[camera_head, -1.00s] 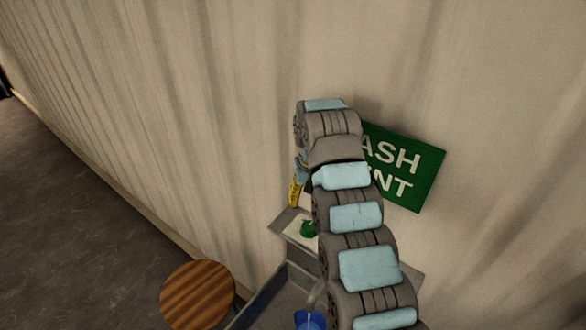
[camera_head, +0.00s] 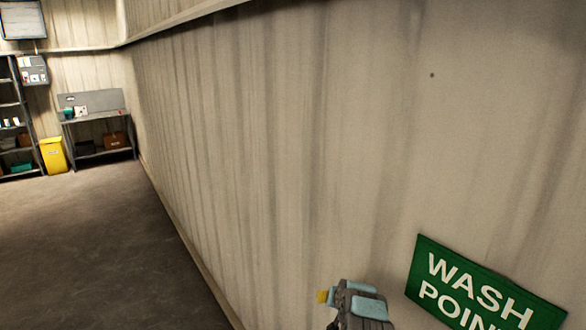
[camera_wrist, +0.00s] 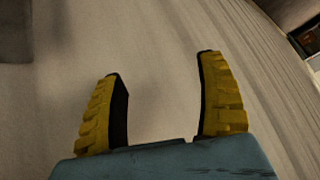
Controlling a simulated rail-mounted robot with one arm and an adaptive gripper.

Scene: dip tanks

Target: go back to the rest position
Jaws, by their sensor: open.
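My gripper (camera_wrist: 162,95) shows in the wrist view with its two yellow, black-lined fingers spread apart. Nothing is between them. Behind the fingers is a pale streaked surface. In the head view only the end of my arm shows at the bottom, with a small yellow part of the gripper (camera_head: 322,297) at its left side, in front of the corrugated wall.
A green wash point sign (camera_head: 477,296) is on the wall (camera_head: 290,130) to the right of my arm. At the far left stand a workbench (camera_head: 97,117), a yellow bin (camera_head: 54,155) and shelving (camera_head: 14,120). The grey floor (camera_head: 90,240) at left is clear.

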